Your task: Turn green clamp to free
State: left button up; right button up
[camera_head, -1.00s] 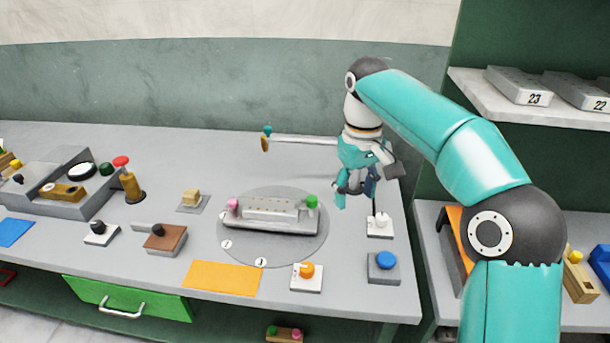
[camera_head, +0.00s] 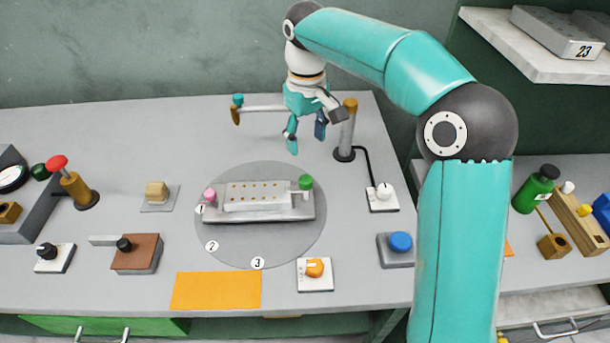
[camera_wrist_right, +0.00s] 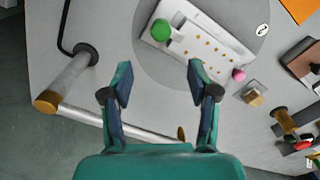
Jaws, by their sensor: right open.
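The green clamp (camera_head: 305,183) is a round green knob with a pale lever at the right end of the grey fixture plate (camera_head: 212,217). The lever points left over the white perforated block (camera_head: 257,196). A pink clamp (camera_head: 210,195) sits at the plate's left end. My right gripper (camera_head: 301,139) is open and empty, above and behind the green clamp, apart from it. In the right wrist view the green knob (camera_wrist_right: 161,29) lies beyond the open fingers (camera_wrist_right: 160,85), with the pink knob (camera_wrist_right: 239,74) further right. My left gripper is not in view.
The fixture rests on a round grey turntable (camera_head: 290,248) marked with numbers. A horizontal bar on a brown-topped post (camera_head: 347,130) stands close to my right gripper. An orange knob (camera_head: 315,267), a blue button (camera_head: 400,243) and a white-knob switch (camera_head: 384,190) stand in front and right.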

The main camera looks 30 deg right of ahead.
aim_at(306, 179)
notch_tip(306, 179, down, 12)
jog(key=shift+s+a+f, duration=0.1)
jog(key=shift+s+f, duration=0.05)
jog(key=shift+f, duration=0.05)
